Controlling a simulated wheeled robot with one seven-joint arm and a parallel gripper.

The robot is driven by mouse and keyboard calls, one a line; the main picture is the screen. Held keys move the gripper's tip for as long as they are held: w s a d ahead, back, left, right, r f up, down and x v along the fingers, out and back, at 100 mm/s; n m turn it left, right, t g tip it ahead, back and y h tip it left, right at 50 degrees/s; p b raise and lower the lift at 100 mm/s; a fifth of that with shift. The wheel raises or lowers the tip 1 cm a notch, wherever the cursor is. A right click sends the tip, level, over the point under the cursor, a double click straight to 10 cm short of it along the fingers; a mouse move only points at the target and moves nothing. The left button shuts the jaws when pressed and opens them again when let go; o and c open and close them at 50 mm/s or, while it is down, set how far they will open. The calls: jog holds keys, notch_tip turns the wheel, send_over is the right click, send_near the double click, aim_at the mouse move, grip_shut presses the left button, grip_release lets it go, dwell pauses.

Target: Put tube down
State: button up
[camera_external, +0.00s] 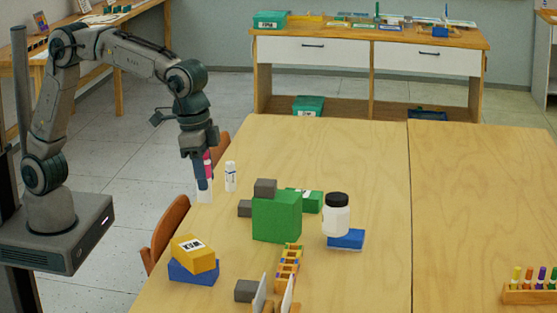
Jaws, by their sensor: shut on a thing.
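My gripper (203,180) points down near the left edge of the table (350,160) and is shut on a tube (205,192). The held tube looks white at its lower end, with pink showing higher up between the dark fingers. The fingers hide part of it. It hangs upright or nearly so, in line with the table's left edge. I cannot tell whether its lower end touches the table. A second white tube (230,176) with a dark marking stands upright just right of my gripper.
Right of the tubes are a big green block (277,217), grey blocks (265,187) and a black-lidded white jar (337,217) on a blue block (346,239). A chair (168,232) borders the left edge. The right-hand middle is clear.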

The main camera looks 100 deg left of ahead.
notch_tip(320, 180, down, 10)
jog(key=shift+w+a+f+p, duration=0.15)
jog(key=shift+w+a+f, duration=1.05)
jog(key=shift+a+f, duration=0.6)
jog(key=shift+w+a+f+p, duration=0.2)
jog(key=shift+w+a+f, duration=1.15)
jog(key=shift+f, duration=0.8)
jog(key=shift+w+a+f+p, duration=0.15)
jog(key=shift+w+a+f, duration=0.9)
jog(key=shift+a+f, duration=0.8)
jog(key=shift+d+f, duration=0.1)
jog(key=shift+f, duration=0.15)
jog(key=o, duration=1)
